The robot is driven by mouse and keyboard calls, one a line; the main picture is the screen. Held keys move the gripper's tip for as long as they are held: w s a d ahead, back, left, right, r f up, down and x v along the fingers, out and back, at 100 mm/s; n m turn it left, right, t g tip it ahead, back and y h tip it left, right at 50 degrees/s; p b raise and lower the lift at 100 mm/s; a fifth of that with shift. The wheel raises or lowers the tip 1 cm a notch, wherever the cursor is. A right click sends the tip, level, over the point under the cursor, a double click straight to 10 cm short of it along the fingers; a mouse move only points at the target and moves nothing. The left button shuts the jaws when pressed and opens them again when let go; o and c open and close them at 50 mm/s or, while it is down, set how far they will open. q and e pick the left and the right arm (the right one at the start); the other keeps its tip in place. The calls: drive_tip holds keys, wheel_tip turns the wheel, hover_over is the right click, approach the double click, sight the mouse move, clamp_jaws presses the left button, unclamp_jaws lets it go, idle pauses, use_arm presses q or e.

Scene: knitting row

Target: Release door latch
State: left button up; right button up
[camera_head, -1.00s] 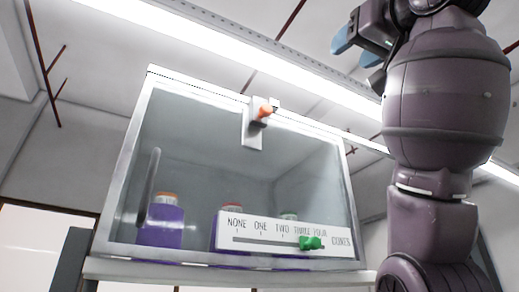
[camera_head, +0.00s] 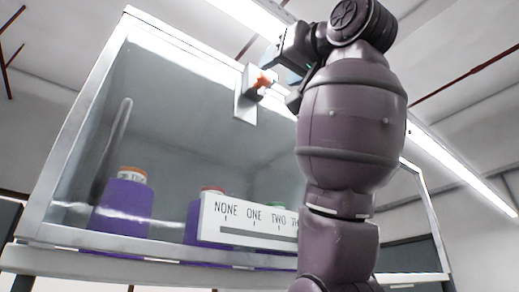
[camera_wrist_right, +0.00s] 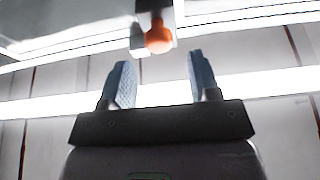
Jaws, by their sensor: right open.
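The door latch has an orange knob (camera_head: 264,80) on a pale plate (camera_head: 245,97) at the top of the glass cabinet door (camera_head: 170,110). My right gripper (camera_head: 278,78) is right at the knob in the head view, its fingers partly hidden by my arm. In the right wrist view the gripper (camera_wrist_right: 162,82) is open and empty, with two blue fingers apart. The orange knob (camera_wrist_right: 159,38) lies just beyond the fingertips, roughly between them in line. I see no contact. My left gripper is not in view.
A vertical door handle (camera_head: 115,150) is at the left.

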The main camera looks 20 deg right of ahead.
sight(268, 75)
drive_tip(key=p+x, duration=0.1)
drive_tip(key=x, duration=0.4)
drive_tip(key=shift+w+r+p, duration=0.25)
drive_tip(key=shift+p, duration=0.1)
drive_tip(key=shift+x, duration=0.85)
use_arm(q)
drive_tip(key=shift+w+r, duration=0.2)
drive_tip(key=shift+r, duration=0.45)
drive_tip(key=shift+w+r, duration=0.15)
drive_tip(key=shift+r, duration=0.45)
use_arm(e)
drive_tip(key=shift+a+f, duration=0.1)
drive_tip(key=shift+f, duration=0.05)
